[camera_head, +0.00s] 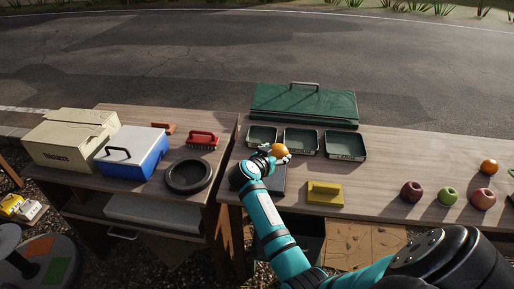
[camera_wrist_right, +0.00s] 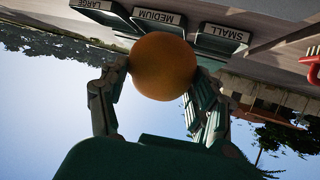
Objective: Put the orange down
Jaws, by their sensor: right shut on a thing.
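My right gripper (camera_head: 279,157) is shut on an orange (camera_head: 281,151), held above the right table just in front of the sorting trays. In the right wrist view the orange (camera_wrist_right: 164,66) sits between the two fingers (camera_wrist_right: 160,88). Three dark green trays stand in a row: left (camera_head: 262,145), middle (camera_head: 302,151) and right (camera_head: 346,157). The wrist view, which is upside down, shows their labels: SMALL (camera_wrist_right: 226,33), MEDIUM (camera_wrist_right: 158,17) and LARGE (camera_wrist_right: 90,5). A second orange (camera_head: 488,167) lies at the far right. My left gripper is not in view.
A dark flat device (camera_head: 278,186) is partly hidden under my right arm. A yellow block (camera_head: 325,194), several apple-like fruits (camera_head: 447,196) and a green case (camera_head: 304,106) stand on this table. The left table holds a blue cooler (camera_head: 133,155), a red brush (camera_head: 202,140) and a black ring (camera_head: 189,176).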

